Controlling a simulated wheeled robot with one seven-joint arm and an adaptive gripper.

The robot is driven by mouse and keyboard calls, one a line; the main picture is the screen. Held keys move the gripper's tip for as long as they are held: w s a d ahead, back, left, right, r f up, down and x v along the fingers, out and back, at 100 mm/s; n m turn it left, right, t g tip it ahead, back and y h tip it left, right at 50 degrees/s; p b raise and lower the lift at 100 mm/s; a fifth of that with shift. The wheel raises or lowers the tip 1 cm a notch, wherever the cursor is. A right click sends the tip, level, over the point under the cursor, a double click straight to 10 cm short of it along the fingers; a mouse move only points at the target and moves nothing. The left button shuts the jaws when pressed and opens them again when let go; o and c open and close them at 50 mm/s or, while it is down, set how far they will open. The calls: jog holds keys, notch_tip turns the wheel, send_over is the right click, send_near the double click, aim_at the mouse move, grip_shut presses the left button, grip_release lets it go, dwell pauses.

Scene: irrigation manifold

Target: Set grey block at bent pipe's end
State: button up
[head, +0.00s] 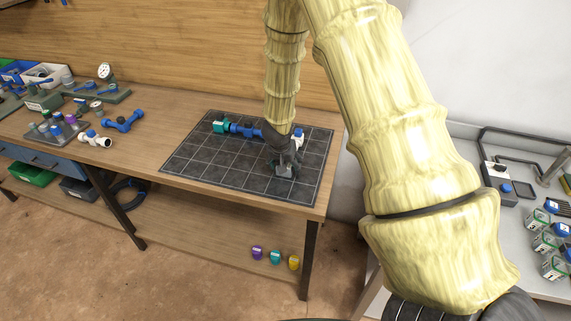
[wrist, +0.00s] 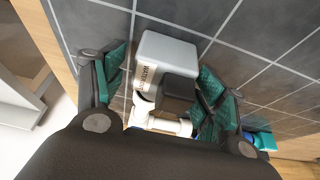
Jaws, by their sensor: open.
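The grey block (wrist: 168,52), with a lettered label on its side, sits on the dark gridded mat between my gripper's fingers. It also shows in the head view (head: 284,171), partly hidden by the gripper. A dark grey part (wrist: 180,88) adjoins it. The white bent pipe (wrist: 168,124) lies close by, one end near the block's labelled side; I cannot tell whether they touch. The pipe shows in the head view (head: 299,138) at the right end of the blue and teal line. My gripper (wrist: 161,74) is open, its teal pads on either side of the block.
The blue pipe piece (head: 245,131) and teal fitting (head: 220,127) lie along the back of the mat (head: 200,158). Loose fittings, a tray and bins stand on the bench's left. The mat's front left is clear.

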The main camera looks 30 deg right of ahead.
jog(key=p+v, duration=0.3)
jog(key=v, duration=0.9)
jog(key=shift+p, duration=0.4)
